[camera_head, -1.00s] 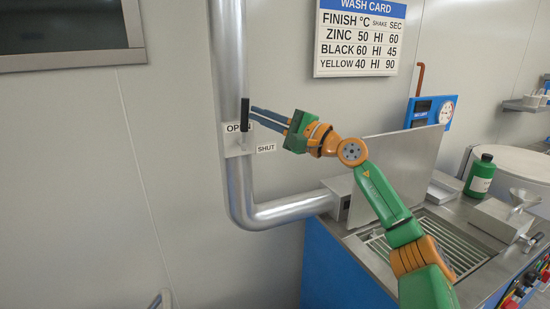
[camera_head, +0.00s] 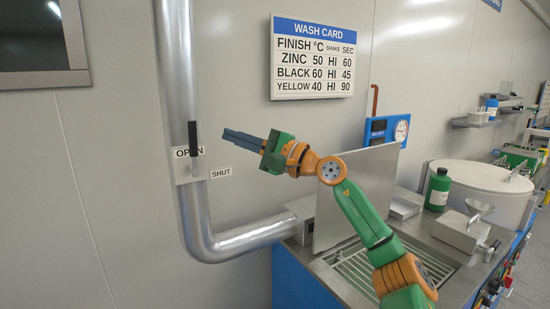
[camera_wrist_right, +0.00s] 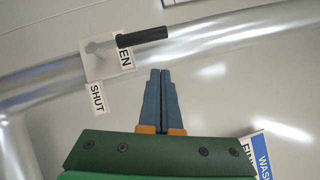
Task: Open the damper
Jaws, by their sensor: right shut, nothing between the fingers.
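The damper is on a vertical silver duct (camera_head: 176,70). Its black handle (camera_head: 193,138) stands upright, up at the OPEN label (camera_head: 181,153); the SHUT label (camera_head: 221,172) is lower and to the right. In the right wrist view the black handle (camera_wrist_right: 142,37) partly covers the OPEN label, and the SHUT label (camera_wrist_right: 97,97) is clear of it. My right gripper (camera_head: 226,137) is shut and empty, to the right of the handle and apart from it. Its blue fingers (camera_wrist_right: 160,75) are together in the wrist view. My left gripper is not in view.
A wash card (camera_head: 312,58) hangs on the wall above my right arm. A raised metal lid (camera_head: 357,195) stands over a grated basin on the bench. A green bottle (camera_head: 438,190) is further right.

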